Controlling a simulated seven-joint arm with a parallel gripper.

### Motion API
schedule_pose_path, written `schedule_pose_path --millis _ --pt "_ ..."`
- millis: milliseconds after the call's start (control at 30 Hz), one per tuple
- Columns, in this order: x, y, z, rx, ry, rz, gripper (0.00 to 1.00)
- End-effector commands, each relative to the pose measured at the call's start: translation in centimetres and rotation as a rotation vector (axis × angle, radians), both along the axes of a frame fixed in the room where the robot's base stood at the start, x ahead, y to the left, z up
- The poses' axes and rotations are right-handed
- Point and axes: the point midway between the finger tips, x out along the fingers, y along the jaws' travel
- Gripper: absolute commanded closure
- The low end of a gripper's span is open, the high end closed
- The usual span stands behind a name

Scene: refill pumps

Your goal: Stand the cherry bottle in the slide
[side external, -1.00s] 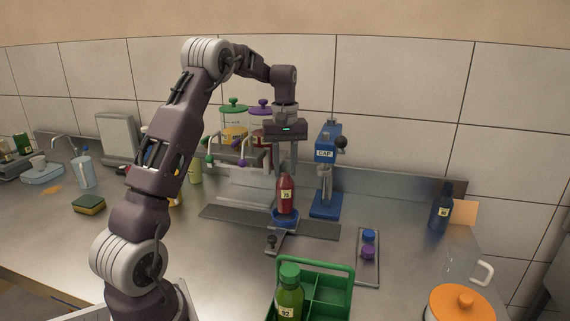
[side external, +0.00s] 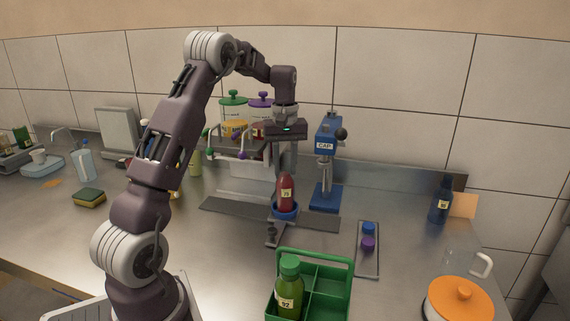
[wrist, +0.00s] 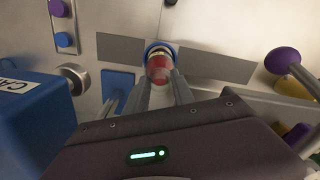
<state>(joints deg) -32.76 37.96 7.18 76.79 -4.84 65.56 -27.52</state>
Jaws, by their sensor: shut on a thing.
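The red cherry bottle (side external: 286,193) stands upright with its base at the blue cup (side external: 285,213) of the slide (side external: 235,208). The slide is a dark flat rail on the counter, and I cannot tell whether the base rests fully on the cup floor. My gripper (side external: 286,174) comes straight down from above and is shut on the bottle's upper part. In the wrist view, the red bottle (wrist: 158,68) lies between my fingertips (wrist: 160,84), with the blue cup rim (wrist: 157,45) around its far end. The bottle's top is partly hidden by the fingers.
A blue cap press (side external: 326,165) stands close behind right. A green crate (side external: 325,262) with a green bottle (side external: 288,290) is in front. A cap tray (side external: 368,262) lies to the right. A dispenser rack with taps (side external: 240,145) stands behind left.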

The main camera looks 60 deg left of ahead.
Motion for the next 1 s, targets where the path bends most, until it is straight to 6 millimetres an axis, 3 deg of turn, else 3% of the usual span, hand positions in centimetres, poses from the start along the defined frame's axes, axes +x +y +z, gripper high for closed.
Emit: schedule_pose_path --millis 1000 --pt "0.04 0.03 -0.84 0.001 -0.001 0.000 1.00"
